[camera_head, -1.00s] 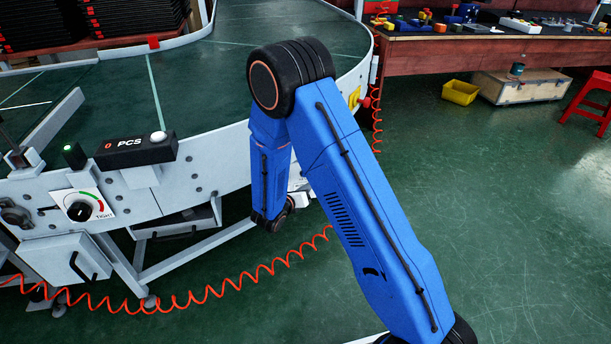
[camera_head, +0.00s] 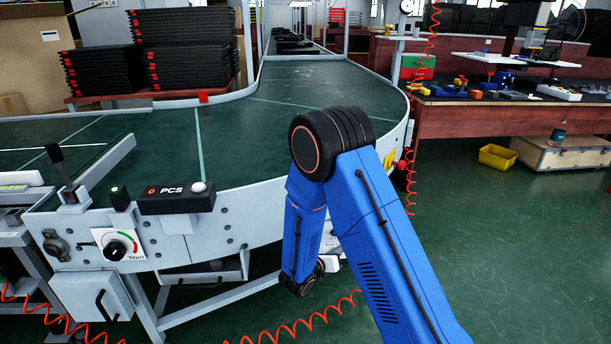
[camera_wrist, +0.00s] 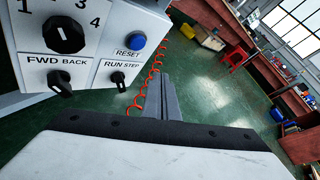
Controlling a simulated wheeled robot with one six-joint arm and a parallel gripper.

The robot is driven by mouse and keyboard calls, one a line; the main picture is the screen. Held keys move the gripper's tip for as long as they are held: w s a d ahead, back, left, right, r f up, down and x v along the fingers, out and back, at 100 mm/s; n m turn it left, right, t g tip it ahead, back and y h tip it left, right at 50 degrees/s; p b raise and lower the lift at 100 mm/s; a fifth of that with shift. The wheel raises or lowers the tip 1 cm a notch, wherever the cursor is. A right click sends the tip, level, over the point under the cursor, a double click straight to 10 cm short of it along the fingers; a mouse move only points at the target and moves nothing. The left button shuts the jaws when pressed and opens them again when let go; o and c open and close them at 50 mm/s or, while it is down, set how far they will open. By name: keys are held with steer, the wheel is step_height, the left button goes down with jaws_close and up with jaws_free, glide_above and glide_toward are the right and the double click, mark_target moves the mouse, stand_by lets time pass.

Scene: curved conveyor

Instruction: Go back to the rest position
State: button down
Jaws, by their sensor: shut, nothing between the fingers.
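My gripper shows in the wrist view (camera_wrist: 162,98) as two grey fingers pressed together, with nothing between them. The fingers point out over the green floor, to the right of a white control panel (camera_wrist: 88,50). The panel has a numbered dial, a blue RESET button and two black switches. They look apart from the panel, though the exact gap is hard to judge. In the head view my blue arm is bent at its elbow in front of the conveyor (camera_head: 270,85), with its forearm hanging down. The gripper itself cannot be made out there.
A PCS counter box (camera_head: 176,199) and a tightness dial (camera_head: 117,248) sit on the conveyor's near side. Stacked black trays (camera_head: 187,50) stand behind. A red coiled cable (camera_head: 300,328) runs low by the arm. A workbench (camera_head: 480,118) and yellow bin (camera_head: 497,157) are right; floor there is open.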

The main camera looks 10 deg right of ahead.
steer(key=s+d+r+m+g, duration=0.9)
steer(key=s+d+r+m, duration=0.75)
steer(key=s+r, duration=0.3)
steer(key=s+a+r+m+t+y, duration=0.1)
steer(key=s+a+r+m+y, duration=0.2)
steer(key=s+m, duration=0.2)
steer(key=s+a+r+m+t+y, duration=0.1)
steer(key=s+a+r+m+y, duration=0.1)
steer(key=s+m, duration=0.4)
steer(key=s+a+r+m+t+y, duration=0.1)
steer(key=s+a+r+m+y, duration=0.2)
steer(key=s, duration=0.7)
step_height(320, 180, up, 2)
steer(key=shift+s+a+r+m+y, duration=0.1)
steer(key=shift+s+a+m+y, duration=0.25)
steer(key=shift+m+y, duration=0.8)
